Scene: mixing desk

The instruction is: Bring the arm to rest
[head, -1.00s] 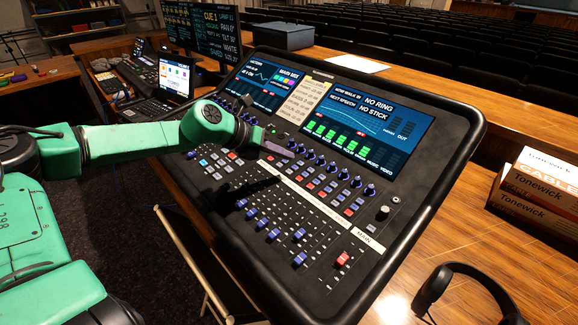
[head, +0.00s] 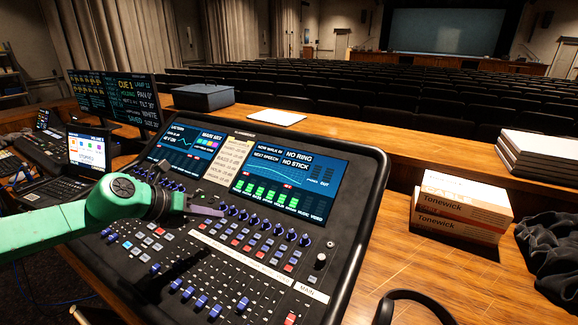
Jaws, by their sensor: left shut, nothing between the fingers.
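My left arm, green with dark joints, reaches in from the left in the head view. My left gripper (head: 208,211) is shut and empty. It is over the upper left part of the mixing desk (head: 352,250), near the row of blue knobs below the screens. I cannot tell whether the fingertips touch the desk surface. The desk shows a left screen (head: 188,148) and a larger right screen (head: 290,177), with several faders and coloured buttons below. My right gripper is not in view.
Headphones (head: 412,296) lie on the wooden table right of the desk. Stacked Tonewick boxes (head: 462,206), dark cloth (head: 552,250) and white stacked items (head: 540,150) are farther right. Two monitors (head: 112,98) and a laptop (head: 88,150) stand left. Bare wood (head: 400,245) lies between desk and boxes.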

